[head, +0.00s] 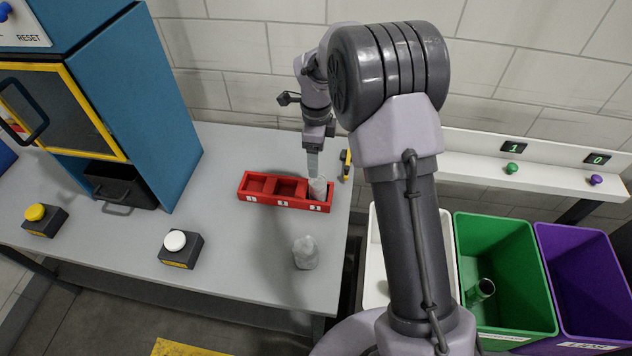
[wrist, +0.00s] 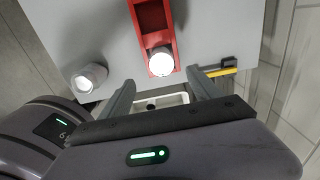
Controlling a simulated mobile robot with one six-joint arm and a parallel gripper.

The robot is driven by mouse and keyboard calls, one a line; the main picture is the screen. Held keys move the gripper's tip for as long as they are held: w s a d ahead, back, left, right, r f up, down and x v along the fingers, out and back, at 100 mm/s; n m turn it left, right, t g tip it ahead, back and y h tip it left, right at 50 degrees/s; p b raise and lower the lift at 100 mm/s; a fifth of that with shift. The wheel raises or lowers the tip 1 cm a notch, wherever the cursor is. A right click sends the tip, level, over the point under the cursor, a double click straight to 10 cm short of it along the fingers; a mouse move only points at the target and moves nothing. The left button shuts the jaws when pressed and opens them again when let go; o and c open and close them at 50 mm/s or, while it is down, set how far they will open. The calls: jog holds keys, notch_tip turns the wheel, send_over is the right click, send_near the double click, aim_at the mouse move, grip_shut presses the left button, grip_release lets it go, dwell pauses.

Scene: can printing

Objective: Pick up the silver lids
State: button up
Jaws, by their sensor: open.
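A red tray (head: 286,203) with three compartments sits on the grey table. A silvery cylinder (head: 317,188) stands in its right compartment; the wrist view shows its bright round top (wrist: 160,62). I cannot tell whether it is a stack of lids or a can. A second pale silvery piece (head: 305,253) stands on the table in front of the tray and also shows in the wrist view (wrist: 89,76). My gripper (head: 313,163) is above the tray's right compartment. In the wrist view its two fingers (wrist: 160,90) are apart, with nothing between them.
A white button (head: 176,241) and a yellow button (head: 37,212) are on the table. A blue machine (head: 160,110) with a black drawer (head: 122,186) stands at left. A green bin (head: 495,230) and a purple bin (head: 590,240) are at right. A yellow-black tool (head: 346,163) lies behind the tray.

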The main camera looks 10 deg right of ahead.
aim_at(318, 180)
notch_tip(318, 180, down, 6)
jog(key=shift+w+f+b, duration=0.1)
jog(key=shift+f+b, duration=0.05)
jog(key=shift+b, duration=0.25)
jog(key=f, duration=0.3)
jog(key=f+b, duration=0.1)
jog(key=f, duration=0.1)
jog(key=shift+d+f, duration=0.25)
jog(key=shift+f, duration=0.05)
jog(key=c, duration=1.5)
jog(key=shift+r, duration=0.1)
